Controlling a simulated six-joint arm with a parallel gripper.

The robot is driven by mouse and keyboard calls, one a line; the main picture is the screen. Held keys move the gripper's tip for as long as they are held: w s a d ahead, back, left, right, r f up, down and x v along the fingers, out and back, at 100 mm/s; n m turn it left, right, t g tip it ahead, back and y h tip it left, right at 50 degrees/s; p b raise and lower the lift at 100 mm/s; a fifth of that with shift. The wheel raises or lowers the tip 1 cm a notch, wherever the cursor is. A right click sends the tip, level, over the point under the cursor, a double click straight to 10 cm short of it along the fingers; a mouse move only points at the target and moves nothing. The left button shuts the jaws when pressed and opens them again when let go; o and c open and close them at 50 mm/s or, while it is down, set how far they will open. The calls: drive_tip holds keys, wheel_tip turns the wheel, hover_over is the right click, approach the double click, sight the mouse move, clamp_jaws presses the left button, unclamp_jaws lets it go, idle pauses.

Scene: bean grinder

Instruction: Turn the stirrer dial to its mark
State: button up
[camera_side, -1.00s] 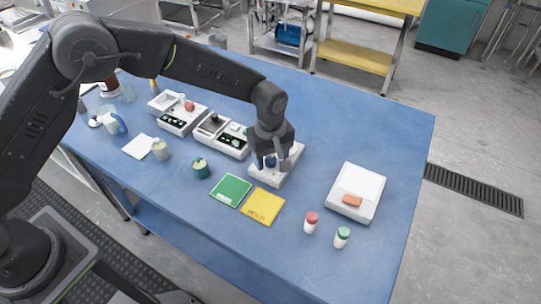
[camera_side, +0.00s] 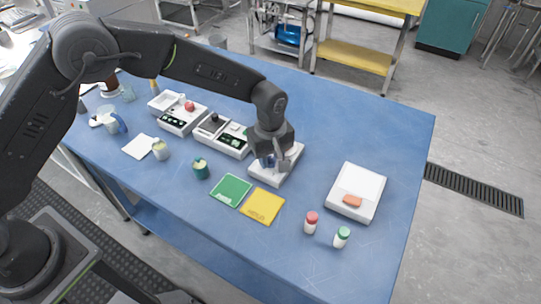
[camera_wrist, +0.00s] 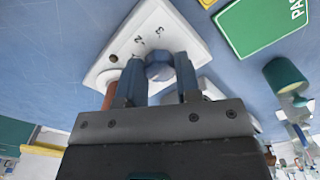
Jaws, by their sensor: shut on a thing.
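The stirrer (camera_side: 290,166) is a low white box on the blue table, below my gripper. Its white top fills the upper middle of the wrist view (camera_wrist: 140,30), with the printed numbers 2 and 3 and small marks. The blue-grey dial (camera_wrist: 160,71) sits between the two blue fingers of my gripper (camera_wrist: 158,63), which is shut on it. In the side view my gripper (camera_side: 272,162) hides most of the dial. I cannot tell which mark the dial points to. A reddish part (camera_wrist: 109,96) shows beside the left finger in the wrist view.
Left of the stirrer stand white units with dark panels (camera_side: 232,146). A teal-lidded jar (camera_side: 200,170), a green card (camera_side: 231,189) and a yellow card (camera_side: 262,206) lie in front. A white scale (camera_side: 362,183) and red-capped (camera_side: 311,223) and green-capped (camera_side: 342,238) jars are at right.

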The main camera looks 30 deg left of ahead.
drive_tip(key=m, duration=0.6)
drive_tip(key=shift+m, duration=0.4)
drive_tip(key=m, duration=1.3)
drive_tip(key=shift+m, duration=0.3)
drive_tip(key=m, duration=0.6)
drive_tip(key=shift+m, duration=0.3)
drive_tip(key=o, duration=0.9)
